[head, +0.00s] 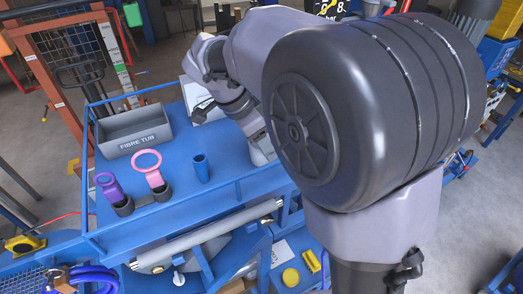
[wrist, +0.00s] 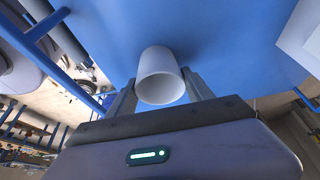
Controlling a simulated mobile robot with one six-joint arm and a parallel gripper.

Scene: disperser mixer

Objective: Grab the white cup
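The white cup (wrist: 160,78) stands on the blue table top in the wrist view, its open rim toward the camera. My gripper (wrist: 161,88) has one finger on each side of the cup, spread about as wide as the cup. I cannot tell whether the fingers touch it or a thin gap remains. In the head view my arm reaches down over the blue table (head: 222,178), and its links hide the fingertips and the cup.
A grey fibre tub (head: 134,138), a pink ring-handled item (head: 148,163), a purple one (head: 108,186) and a blue cup (head: 201,168) stand on the table left of my arm. Blue rails edge the table. A white sheet or box (head: 200,100) lies behind.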

